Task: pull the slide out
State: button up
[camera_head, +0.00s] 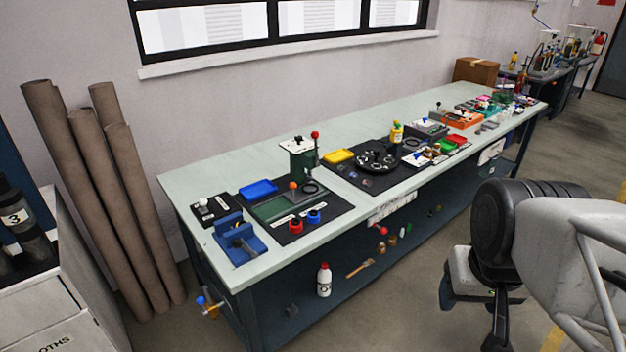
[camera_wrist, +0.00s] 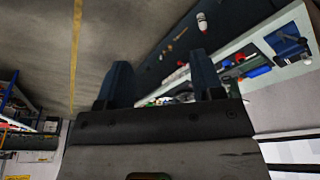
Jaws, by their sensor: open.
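The green press-like fixture (camera_head: 303,160) stands on a black mat on the bench, with a red-ball lever. A flat green piece with an orange knob, possibly the slide (camera_head: 274,208), lies at its front left; I cannot tell how far it is out. My gripper (camera_wrist: 159,60) shows in the wrist view, its two dark fingers wide apart with nothing between them. It is away from the bench, over the floor side. The bench shows tilted at the right of the wrist view, with the slide too small to make out.
On the long bench (camera_head: 222,170) are a blue vise (camera_head: 238,243), a blue tray (camera_head: 258,189), red and blue rings, a yellow tray (camera_head: 339,156) and a round black fixture (camera_head: 376,160). Floor before the bench is partly free.

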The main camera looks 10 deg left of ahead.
jog(key=shift+c, duration=0.8)
jog(key=w+a+r, duration=0.2)
jog(key=w, duration=0.8)
jog(key=w+a+r, duration=0.1)
jog(key=w+a, duration=0.2)
jog(key=w, duration=0.7)
jog(key=n+t+y, duration=0.1)
jog(key=n+t, duration=0.1)
send_over(292, 186)
jog(key=s+d, duration=0.1)
jog(key=s, duration=0.1)
notch_tip(292, 186, down, 26)
jog(key=shift+d+f, duration=0.1)
jog(key=shift+f, duration=0.05)
jog(key=shift+w+a+f, duration=0.15)
jog(key=shift+a+f, duration=0.2)
